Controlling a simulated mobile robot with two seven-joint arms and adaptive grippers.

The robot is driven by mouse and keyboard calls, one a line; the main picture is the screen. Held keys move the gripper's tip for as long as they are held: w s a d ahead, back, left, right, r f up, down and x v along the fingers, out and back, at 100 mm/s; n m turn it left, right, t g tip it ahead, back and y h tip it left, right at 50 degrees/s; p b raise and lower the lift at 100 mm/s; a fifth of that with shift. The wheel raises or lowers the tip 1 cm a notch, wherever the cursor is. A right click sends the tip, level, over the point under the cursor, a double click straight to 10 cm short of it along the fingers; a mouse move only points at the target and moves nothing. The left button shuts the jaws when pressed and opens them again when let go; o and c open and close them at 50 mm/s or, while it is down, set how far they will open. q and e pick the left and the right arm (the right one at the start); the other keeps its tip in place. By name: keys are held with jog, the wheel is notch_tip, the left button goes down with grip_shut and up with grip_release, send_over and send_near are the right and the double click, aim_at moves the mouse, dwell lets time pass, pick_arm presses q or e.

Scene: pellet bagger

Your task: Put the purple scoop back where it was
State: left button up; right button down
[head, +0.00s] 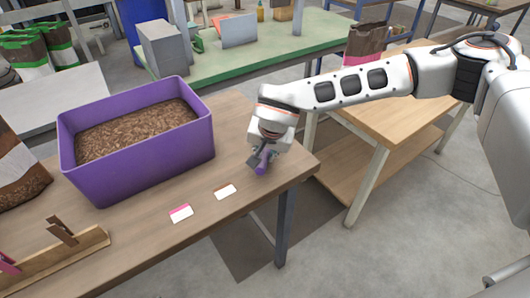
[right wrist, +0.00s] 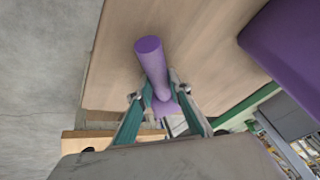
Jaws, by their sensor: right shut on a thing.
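The purple scoop (head: 262,164) is at the right end of the brown table, in my right gripper (head: 262,157). In the right wrist view the scoop (right wrist: 152,62) shows its round handle end toward the camera, between the two fingers of the gripper (right wrist: 157,97), which is shut on it. Most of the scoop's far part is hidden by the fingers. I cannot tell whether it touches the table. A purple bin (head: 145,175) filled with brown pellets stands to the left of the gripper. My left gripper is not in view.
Two small labels, one pink and white (head: 181,212) and one brown and white (head: 225,191), lie on the brown table (head: 150,245). A wooden rack with clips (head: 70,262) is at the front left, near a pellet bag (head: 18,175). A lighter table (head: 385,115) stands right.

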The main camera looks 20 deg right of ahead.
jog(key=c, duration=1.9)
grip_release()
jog(key=shift+r, duration=0.3)
jog(key=p+v, duration=0.1)
jog(key=v, duration=1)
jog(key=shift+s+r, duration=0.25)
jog(key=shift+s, duration=0.05)
